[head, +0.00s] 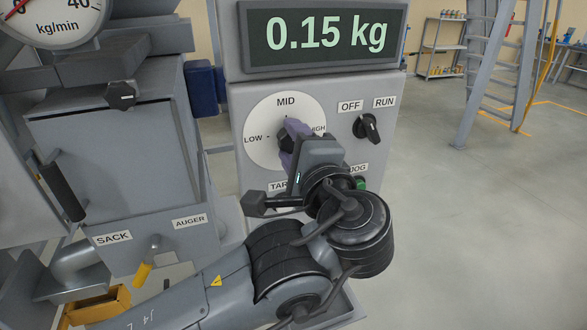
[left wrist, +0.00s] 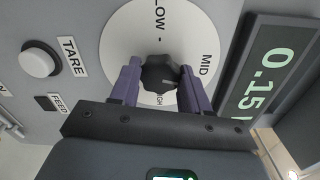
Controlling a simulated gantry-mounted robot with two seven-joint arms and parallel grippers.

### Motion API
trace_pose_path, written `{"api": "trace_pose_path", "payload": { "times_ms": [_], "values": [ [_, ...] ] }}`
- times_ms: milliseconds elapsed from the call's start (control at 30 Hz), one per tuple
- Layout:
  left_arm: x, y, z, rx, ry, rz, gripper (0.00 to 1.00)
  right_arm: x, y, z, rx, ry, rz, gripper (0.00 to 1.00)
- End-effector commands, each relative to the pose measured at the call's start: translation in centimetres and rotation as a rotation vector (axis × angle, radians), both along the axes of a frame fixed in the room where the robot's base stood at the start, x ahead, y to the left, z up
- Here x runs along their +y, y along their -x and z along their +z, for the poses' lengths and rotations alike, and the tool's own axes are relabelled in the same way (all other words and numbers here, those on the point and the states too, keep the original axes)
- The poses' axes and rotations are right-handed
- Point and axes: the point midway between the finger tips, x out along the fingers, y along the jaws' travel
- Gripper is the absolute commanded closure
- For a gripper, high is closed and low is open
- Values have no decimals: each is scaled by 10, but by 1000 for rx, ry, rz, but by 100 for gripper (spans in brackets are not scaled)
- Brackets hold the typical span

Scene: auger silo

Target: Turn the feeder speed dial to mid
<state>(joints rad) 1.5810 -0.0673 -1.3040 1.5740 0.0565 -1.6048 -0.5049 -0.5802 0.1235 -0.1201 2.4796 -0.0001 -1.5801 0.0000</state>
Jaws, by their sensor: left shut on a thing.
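The feeder speed dial is a black lobed knob (head: 291,131) on a round white plate marked LOW, MID and HIGH. In the left wrist view the knob (left wrist: 159,73) sits between my two purple fingers. My left gripper (head: 289,143) is shut on the knob from the front. The gripper body covers the plate's lower right part. I cannot make out which mark the knob points to, as the fingers and shadow hide its pointer. My right gripper is in neither view.
A black OFF/RUN switch (head: 367,127) is close to the right of the dial. The display (head: 325,34) above reads 0.15 kg. A white TARE button (left wrist: 40,60) shows in the left wrist view. A grey auger housing (head: 115,150) stands at left; open floor lies right.

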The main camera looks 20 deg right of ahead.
Motion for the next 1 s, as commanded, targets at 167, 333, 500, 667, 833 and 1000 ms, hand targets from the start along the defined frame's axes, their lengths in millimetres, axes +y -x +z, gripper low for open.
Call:
{"api": "trace_pose_path", "payload": {
  "times_ms": [167, 333, 500, 667, 833, 1000],
  "values": [
    [-1, 0, -6, 5, 113, -1, 84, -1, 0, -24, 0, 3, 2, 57],
    [0, 0, -4, 8, 185, 0, 84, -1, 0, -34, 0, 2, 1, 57],
    [-1, 0, -2, 10, 223, -1, 84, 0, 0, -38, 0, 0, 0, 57],
    [-1, 0, -1, 10, 234, -1, 84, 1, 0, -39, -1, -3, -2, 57],
    [-1, 0, -1, 10, 235, -1, 84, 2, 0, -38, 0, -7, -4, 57],
    [-1, 0, -1, 10, 234, -1, 51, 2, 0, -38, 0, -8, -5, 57]
  ]
}}
